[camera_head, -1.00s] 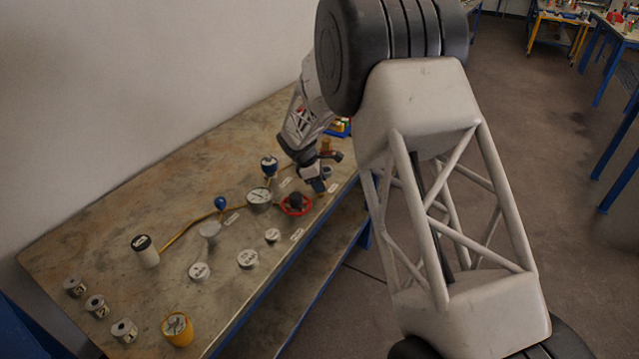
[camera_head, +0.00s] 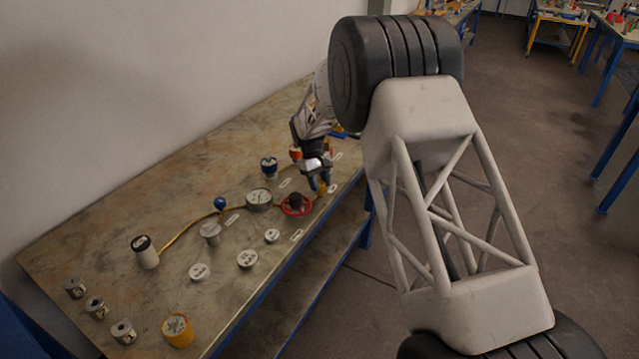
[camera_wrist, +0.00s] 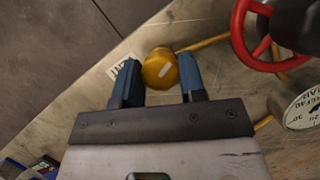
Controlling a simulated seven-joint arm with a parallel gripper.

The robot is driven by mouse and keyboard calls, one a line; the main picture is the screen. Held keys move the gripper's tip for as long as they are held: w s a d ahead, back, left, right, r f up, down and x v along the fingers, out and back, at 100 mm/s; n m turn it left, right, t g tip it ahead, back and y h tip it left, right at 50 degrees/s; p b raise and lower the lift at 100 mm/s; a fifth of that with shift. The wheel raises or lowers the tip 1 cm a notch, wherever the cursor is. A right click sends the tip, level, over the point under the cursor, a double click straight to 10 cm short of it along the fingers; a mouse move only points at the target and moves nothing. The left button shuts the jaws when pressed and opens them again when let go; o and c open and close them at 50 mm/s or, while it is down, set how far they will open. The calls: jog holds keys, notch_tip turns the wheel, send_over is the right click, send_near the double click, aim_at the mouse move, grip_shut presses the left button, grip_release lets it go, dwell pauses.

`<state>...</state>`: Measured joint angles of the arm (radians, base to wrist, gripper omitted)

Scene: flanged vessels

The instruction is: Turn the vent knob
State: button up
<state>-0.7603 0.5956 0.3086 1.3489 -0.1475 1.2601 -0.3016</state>
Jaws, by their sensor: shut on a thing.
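A yellow round knob (camera_wrist: 160,69) with a white bar mark on its top is between my gripper's two blue fingers in the wrist view. My gripper (camera_head: 321,185) is down at the bench's right edge in the head view, shut on this knob. The fingers hide the knob's sides, and the arm hides most of it in the head view. A white label (camera_wrist: 124,72) lies beside the knob; its lettering is too small to read surely.
A red handwheel (camera_head: 296,205) stands close to my gripper, with a pressure gauge (camera_head: 259,199) beyond it. A blue-topped fitting (camera_head: 269,166), several capped flanges and a yellow cup (camera_head: 177,330) stand on the bench (camera_head: 110,215). A yellow pipe (camera_head: 180,232) runs along it.

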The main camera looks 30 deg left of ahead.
jog(key=shift+m+g+y, duration=0.5)
jog(key=shift+m+g, duration=0.1)
jog(key=shift+m, duration=1.4)
jog(key=o, duration=0.9)
jog(key=shift+w+r, duration=0.1)
jog(key=v, duration=0.7)
jog(key=shift+r, duration=0.25)
jog(key=shift+w, duration=0.1)
